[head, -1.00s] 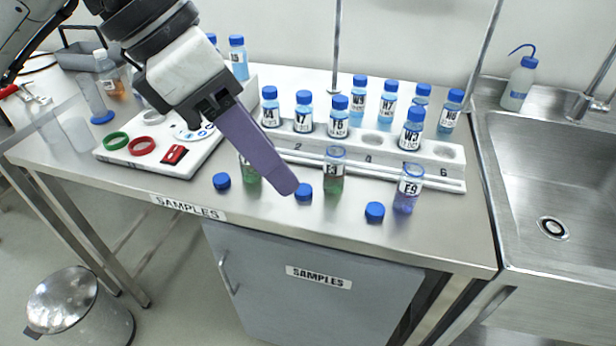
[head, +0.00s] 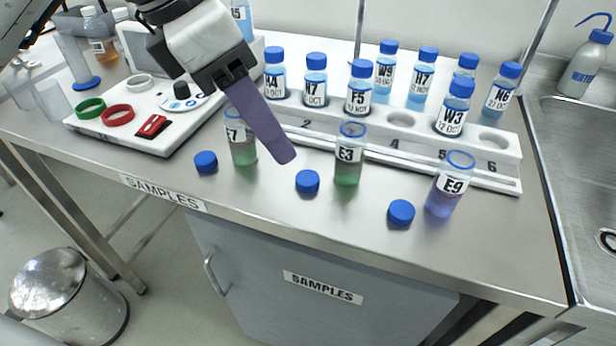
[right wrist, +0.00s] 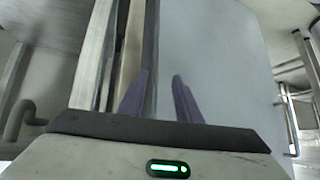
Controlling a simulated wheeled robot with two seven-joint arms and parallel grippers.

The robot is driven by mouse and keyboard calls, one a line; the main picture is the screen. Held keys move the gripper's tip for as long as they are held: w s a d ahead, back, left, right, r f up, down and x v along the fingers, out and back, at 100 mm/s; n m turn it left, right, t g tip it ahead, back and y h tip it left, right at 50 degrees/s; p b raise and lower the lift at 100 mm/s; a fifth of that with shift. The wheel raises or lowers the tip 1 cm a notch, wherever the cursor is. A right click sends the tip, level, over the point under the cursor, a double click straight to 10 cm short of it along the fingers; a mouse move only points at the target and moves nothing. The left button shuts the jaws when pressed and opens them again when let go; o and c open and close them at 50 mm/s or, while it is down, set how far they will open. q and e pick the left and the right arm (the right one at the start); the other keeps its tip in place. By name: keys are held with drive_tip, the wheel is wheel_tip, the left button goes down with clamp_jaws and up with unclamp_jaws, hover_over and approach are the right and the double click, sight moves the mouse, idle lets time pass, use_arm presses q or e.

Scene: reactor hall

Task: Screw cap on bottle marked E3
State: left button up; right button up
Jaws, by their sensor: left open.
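The open bottle marked E3 (head: 349,155) stands upright on the steel bench with green liquid in it. A blue cap (head: 307,181) lies on the bench just left of it. My left gripper (head: 277,150) is open and empty, its purple finger above and left of that cap, partly in front of the bottle marked E7 (head: 241,137). The bottle marked E9 (head: 448,183), purple inside, stands to the right. Other blue caps lie near E7 (head: 205,162) and near E9 (head: 401,212). My right gripper (right wrist: 158,82) is open and empty in the right wrist view, near the cabinet below the bench.
A white rack (head: 415,137) with several blue-capped bottles stands behind E3. A white device (head: 137,122) with coloured rings is at the left. A sink (head: 580,130) is at the right. The bench front edge (head: 300,236) is close to the caps.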

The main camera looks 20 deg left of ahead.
sight(307, 178)
use_arm(q)
drive_tip(key=x, duration=0.4)
drive_tip(key=shift+w+d+f, duration=0.15)
drive_tip(key=shift+f, duration=0.3)
drive_tip(key=shift+x, duration=2.6)
drive_tip(key=shift+w, duration=0.2)
drive_tip(key=shift+r, duration=0.1)
drive_tip(key=c, duration=1.1)
